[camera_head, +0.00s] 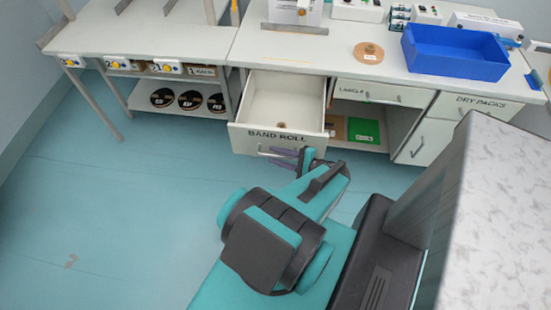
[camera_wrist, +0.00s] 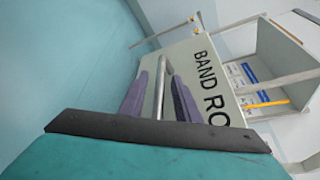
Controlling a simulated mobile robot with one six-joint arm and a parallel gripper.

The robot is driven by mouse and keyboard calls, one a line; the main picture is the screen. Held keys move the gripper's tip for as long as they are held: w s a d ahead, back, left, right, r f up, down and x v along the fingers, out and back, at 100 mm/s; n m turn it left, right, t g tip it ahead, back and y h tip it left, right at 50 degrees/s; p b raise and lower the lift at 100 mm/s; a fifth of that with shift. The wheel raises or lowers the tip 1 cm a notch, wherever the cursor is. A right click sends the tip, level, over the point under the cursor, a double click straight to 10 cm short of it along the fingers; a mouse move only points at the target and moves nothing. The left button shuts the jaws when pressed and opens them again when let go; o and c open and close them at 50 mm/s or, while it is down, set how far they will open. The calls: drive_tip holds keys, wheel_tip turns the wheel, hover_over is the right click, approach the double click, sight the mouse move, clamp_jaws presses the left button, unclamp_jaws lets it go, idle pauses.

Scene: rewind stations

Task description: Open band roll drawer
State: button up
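The band roll drawer (camera_head: 250,134) is pulled well out of the bench in the head view, with its inside showing. Its front is labelled BAND ROLL, and the label also shows close up on the drawer front in the wrist view (camera_wrist: 190,62). My gripper (camera_head: 290,157) is at the drawer's front, by its bar handle (camera_head: 264,151). In the wrist view my gripper's purple fingers (camera_wrist: 160,92) are apart, one on each side of the metal handle (camera_wrist: 159,90). Gaps show between the handle and both fingers.
A blue bin (camera_head: 455,68) and a round brown piece (camera_head: 369,52) stand on the bench. The LARGE drawer (camera_head: 380,94) and DRY PACKS drawer (camera_head: 476,107) are shut to the right. Open floor (camera_head: 110,210) lies to the left.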

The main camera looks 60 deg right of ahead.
drive_tip(key=v, duration=1.3)
drive_tip(key=shift+s+b, duration=0.3)
drive_tip(key=shift+w, duration=0.15)
idle(0.4)
